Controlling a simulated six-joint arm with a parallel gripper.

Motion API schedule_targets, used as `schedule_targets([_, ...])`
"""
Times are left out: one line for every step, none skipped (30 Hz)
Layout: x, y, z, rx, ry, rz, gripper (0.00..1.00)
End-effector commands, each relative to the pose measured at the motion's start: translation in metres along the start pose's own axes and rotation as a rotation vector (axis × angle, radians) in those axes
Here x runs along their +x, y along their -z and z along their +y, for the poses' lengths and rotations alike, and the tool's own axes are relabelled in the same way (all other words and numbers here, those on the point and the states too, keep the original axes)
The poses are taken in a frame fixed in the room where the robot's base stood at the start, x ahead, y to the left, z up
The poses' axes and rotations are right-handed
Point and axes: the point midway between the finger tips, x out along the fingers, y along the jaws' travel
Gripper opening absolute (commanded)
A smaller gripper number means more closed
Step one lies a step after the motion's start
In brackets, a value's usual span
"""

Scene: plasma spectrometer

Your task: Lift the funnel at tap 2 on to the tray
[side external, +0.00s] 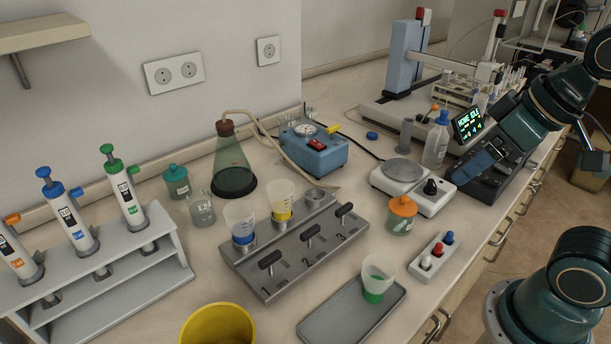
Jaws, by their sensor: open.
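A clear funnel with a yellow base (282,203) stands upright in the middle seat of the grey manifold (268,268), in line with the tap lever marked 2. A funnel with a blue base (241,222) stands in the seat at tap 1. The seat at tap 3 (316,196) is bare. The grey tray (332,321) lies in front of the manifold, and a funnel with a green base (376,281) stands near its back right end. My gripper (480,166) is open and empty, up at the right beyond the balance, well away from the funnels; its fingertips are hard to make out.
The stoppered flask (233,172) and blue pump (314,152) stand behind the manifold. The balance (404,176) and orange-lidded jar (401,214) are to its right. A pipette rack (110,262) is left, and a yellow bin (217,327) in front. The tray's left half is bare.

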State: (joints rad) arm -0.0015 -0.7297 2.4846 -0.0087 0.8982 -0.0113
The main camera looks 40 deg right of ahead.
Motion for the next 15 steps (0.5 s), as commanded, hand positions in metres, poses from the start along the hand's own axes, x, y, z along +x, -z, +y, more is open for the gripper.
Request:
schedule_targets([0.001,0.004,-0.001,-0.012,0.004,-0.005,0.75])
schedule_targets([0.001,0.007,-0.002,-0.021,0.008,-0.007,0.75])
schedule_targets([0.002,0.012,-0.004,-0.037,0.013,-0.01,0.75])
schedule_targets([0.002,0.016,-0.005,-0.051,0.018,-0.013,0.75])
schedule_targets([0.003,0.02,-0.007,-0.066,0.024,-0.016,0.75])
schedule_targets([0.004,0.027,-0.009,-0.086,0.031,-0.02,0.75])
schedule_targets([0.005,0.032,-0.011,-0.103,0.038,-0.024,0.75])
schedule_targets([0.006,0.038,-0.013,-0.123,0.045,-0.027,0.75])
schedule_targets([0.008,0.046,-0.016,-0.147,0.054,-0.032,0.75])
schedule_targets([0.009,0.052,-0.018,-0.167,0.062,-0.035,0.75])
schedule_targets([0.011,0.058,-0.02,-0.188,0.071,-0.039,0.75])
schedule_targets([0.014,0.066,-0.023,-0.214,0.081,-0.043,0.75])
schedule_targets([0.016,0.072,-0.026,-0.236,0.09,-0.046,0.75])
schedule_targets([0.018,0.078,-0.028,-0.256,0.098,-0.049,0.75])
schedule_targets([0.022,0.086,-0.031,-0.283,0.109,-0.053,0.75])
